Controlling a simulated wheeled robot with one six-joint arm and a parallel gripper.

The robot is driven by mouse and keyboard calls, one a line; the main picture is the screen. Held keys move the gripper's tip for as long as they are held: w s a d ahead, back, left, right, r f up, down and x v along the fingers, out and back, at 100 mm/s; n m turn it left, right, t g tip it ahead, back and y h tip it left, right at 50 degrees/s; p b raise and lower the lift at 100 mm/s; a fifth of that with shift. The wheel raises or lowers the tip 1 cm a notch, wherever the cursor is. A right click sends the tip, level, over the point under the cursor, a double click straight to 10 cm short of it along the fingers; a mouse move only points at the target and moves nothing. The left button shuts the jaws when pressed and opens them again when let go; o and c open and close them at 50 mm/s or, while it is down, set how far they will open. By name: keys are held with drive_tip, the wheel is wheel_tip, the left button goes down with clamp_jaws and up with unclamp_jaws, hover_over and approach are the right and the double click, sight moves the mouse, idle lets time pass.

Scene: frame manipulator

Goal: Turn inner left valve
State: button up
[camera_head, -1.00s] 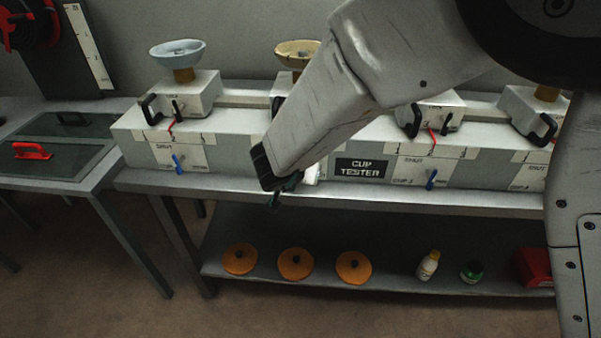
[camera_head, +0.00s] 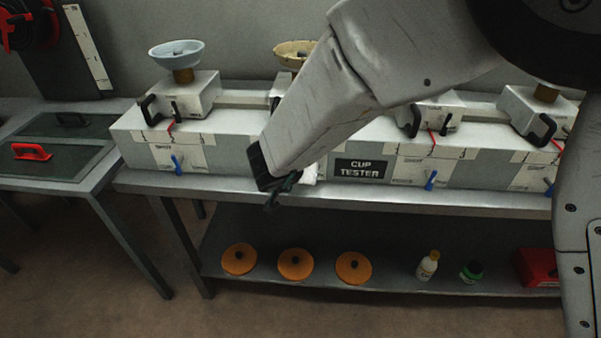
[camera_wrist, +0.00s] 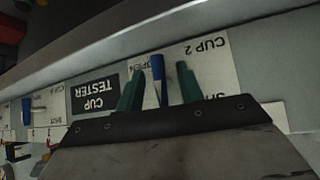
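The inner left valve has a blue handle (camera_wrist: 158,78), seen in the wrist view beside the "CUP 2" and "OPEN" lettering on a white label (camera_wrist: 212,62). My gripper (camera_wrist: 160,84) is open, with one green finger on each side of the handle and gaps showing between. I cannot tell how deep the handle sits between the fingers. In the head view my gripper (camera_head: 277,197) is at the front of the cup tester (camera_head: 235,152), and my arm hides this valve.
Other blue valve handles show at the outer left (camera_head: 177,164), inner right (camera_head: 431,180) and outer right (camera_head: 549,187). The tester stands on a table (camera_head: 470,207) whose front edge runs just below.

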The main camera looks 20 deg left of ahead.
drive_tip(key=v, duration=0.7)
drive_tip(key=s+a+n+g+y, duration=0.2)
drive_tip(key=s+a+g+y, duration=0.1)
drive_tip(key=s+a+y, duration=0.25)
drive_tip(key=s+d+r+n+g+y, duration=0.2)
drive_tip(key=s+d+r+g, duration=0.1)
drive_tip(key=d+r+g, duration=0.15)
drive_tip(key=s+d+r+m+h, duration=0.1)
drive_tip(key=s+d+r+h, duration=0.1)
drive_tip(key=d, duration=1.3)
drive_tip(key=s+d+r+m+h, duration=0.2)
drive_tip(key=s+d, duration=0.4)
drive_tip(key=d, duration=1)
drive_tip(key=s+d+r+m+h, duration=0.1)
drive_tip(key=s+d+r+h, duration=0.2)
drive_tip(key=d, duration=1.2)
wheel_tip(320, 180, up, 2)
drive_tip(key=shift+s+d+r+m+h, duration=0.1)
drive_tip(key=shift+s+d+m+h, duration=0.2)
drive_tip(key=shift+s, duration=0.5)
